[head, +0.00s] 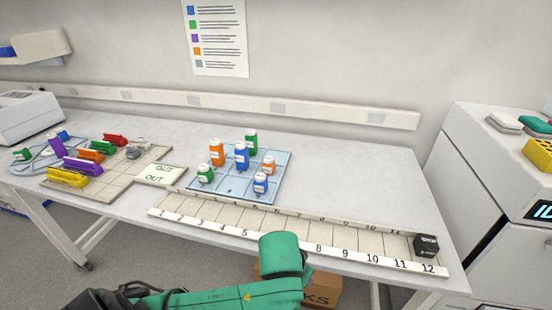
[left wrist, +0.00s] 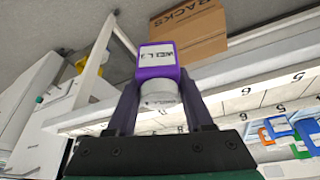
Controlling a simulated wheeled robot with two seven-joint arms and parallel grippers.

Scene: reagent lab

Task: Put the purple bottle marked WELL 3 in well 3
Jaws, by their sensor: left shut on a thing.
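The purple bottle (left wrist: 157,58) with a white label reading WELL 3 is held in my left gripper (left wrist: 160,84). Its white cap (left wrist: 160,94) lies between the two dark fingers, with the purple body out beyond them. In the head view the green left arm reaches in from the bottom left, but its fingers and this bottle are hidden. The long numbered strip (head: 372,258) runs along the table's front edge. Its well 3 (head: 206,209) is near the left end and looks empty. My right gripper is in neither view.
A blue tray (head: 232,190) with several green, orange and blue bottles stands behind the strip. A black block (head: 426,245) sits at the strip's right end. A beige board (head: 120,186) with coloured racks is at left. A cardboard box (left wrist: 187,33) is on the floor.

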